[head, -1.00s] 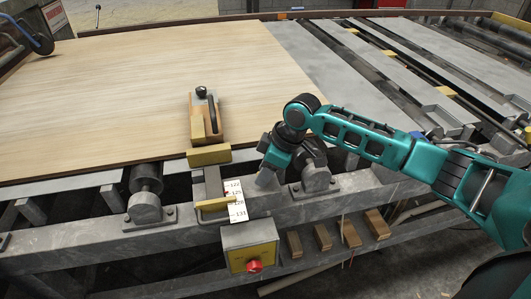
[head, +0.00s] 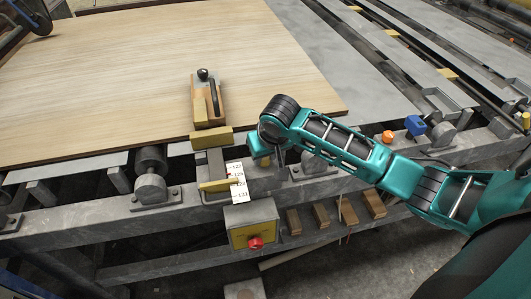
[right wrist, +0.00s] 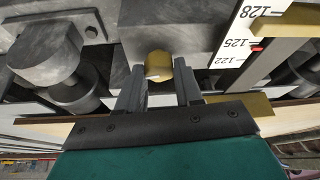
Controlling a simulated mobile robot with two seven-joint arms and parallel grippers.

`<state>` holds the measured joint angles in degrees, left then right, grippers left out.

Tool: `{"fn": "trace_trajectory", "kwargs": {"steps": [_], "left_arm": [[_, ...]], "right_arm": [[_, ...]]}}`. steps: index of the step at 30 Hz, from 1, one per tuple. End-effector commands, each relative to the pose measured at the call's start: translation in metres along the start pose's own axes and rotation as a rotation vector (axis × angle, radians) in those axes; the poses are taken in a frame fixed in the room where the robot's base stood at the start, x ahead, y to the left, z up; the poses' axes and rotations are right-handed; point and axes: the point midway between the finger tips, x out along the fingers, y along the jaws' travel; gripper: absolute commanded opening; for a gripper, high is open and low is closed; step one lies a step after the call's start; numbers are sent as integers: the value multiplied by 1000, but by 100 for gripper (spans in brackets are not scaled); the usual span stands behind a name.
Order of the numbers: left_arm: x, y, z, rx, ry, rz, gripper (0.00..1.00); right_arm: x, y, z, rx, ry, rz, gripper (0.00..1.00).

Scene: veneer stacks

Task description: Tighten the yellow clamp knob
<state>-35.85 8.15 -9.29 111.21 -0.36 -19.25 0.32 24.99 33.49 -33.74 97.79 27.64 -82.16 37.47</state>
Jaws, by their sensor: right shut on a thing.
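The yellow clamp knob (right wrist: 158,66) sits between my right fingers in the right wrist view. My right gripper (right wrist: 159,76) is shut on it, with a dark finger on each side. In the head view my right gripper (head: 264,158) is at the table's front rail, just right of the clamp, and my own arm hides the knob. The clamp has a yellow jaw (head: 211,139) at the panel's edge and a yellow bar (head: 219,185) in front. A white scale (head: 238,182) stands beside it, and its red pointer (right wrist: 257,48) is near 125. My left gripper is out of view.
A wooden block with a black lever (head: 208,105) rests on the large veneer panel (head: 110,75). A box with a red button (head: 254,243) hangs below the rail. Rollers (head: 150,175), an orange knob (head: 387,137) and a blue part (head: 415,125) line the rail.

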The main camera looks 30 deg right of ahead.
Motion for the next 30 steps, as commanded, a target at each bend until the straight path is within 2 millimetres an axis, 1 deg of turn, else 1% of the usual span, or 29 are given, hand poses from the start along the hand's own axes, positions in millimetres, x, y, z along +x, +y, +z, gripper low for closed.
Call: {"fn": "trace_trajectory", "kwargs": {"steps": [30], "left_arm": [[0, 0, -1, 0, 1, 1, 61]], "right_arm": [[1, -7, -2, 897, -6, 369, 5]]}}
